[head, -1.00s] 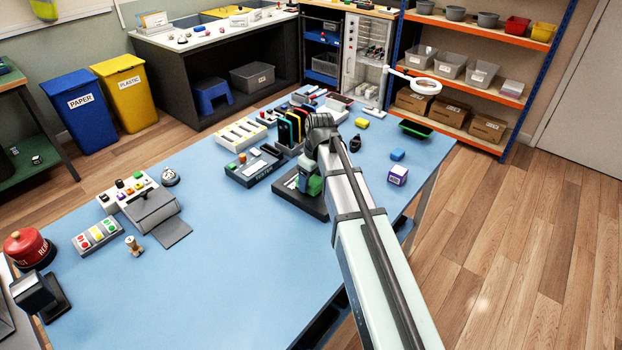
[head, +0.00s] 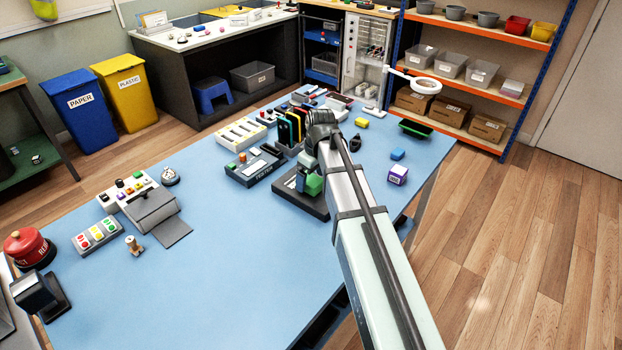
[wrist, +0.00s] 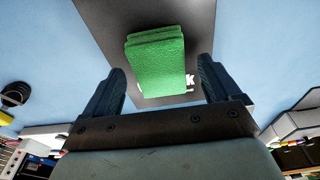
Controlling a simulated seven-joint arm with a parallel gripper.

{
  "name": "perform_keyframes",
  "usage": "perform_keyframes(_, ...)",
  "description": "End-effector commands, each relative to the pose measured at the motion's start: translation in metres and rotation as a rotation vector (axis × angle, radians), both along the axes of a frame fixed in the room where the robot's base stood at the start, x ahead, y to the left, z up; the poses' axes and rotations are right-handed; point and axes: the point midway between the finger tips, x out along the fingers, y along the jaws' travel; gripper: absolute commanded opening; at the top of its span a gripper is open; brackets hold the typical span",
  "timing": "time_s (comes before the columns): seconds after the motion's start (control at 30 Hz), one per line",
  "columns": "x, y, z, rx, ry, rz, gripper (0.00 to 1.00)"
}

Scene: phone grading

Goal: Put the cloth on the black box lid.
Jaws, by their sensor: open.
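The green cloth (wrist: 155,60) is a thick folded block in the wrist view. It shows over the black box lid (wrist: 120,20), whose white lettering is partly covered by it. In the head view the cloth (head: 315,185) is a small green block over the black lid (head: 314,206), beside my gripper (head: 297,181). It appears to rest on the lid. My gripper (wrist: 162,80) is open, with one finger on each side of the cloth's near end and a gap on both sides. My arm hides part of the lid in the head view.
A dark grey tray (head: 256,168) and a rack with coloured slots (head: 290,128) stand close to the lid's left and back. A purple-and-white cube (head: 398,174) and a blue block (head: 398,154) lie right of my arm. The front blue mat (head: 230,270) is clear.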

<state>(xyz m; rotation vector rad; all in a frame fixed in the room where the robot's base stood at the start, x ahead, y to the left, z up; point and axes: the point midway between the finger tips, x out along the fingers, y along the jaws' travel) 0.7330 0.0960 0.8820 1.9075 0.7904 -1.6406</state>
Motion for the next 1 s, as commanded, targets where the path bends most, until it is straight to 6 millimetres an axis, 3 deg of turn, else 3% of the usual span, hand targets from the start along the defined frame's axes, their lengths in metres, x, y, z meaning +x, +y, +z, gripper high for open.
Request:
perform_keyframes(0.6, -0.009, -0.01, 0.09, 0.0, -0.001, 0.0, 0.91)
perform_keyframes(1.0, -0.012, -0.012, 0.109, 0.0, 0.0, 0.0, 0.91)
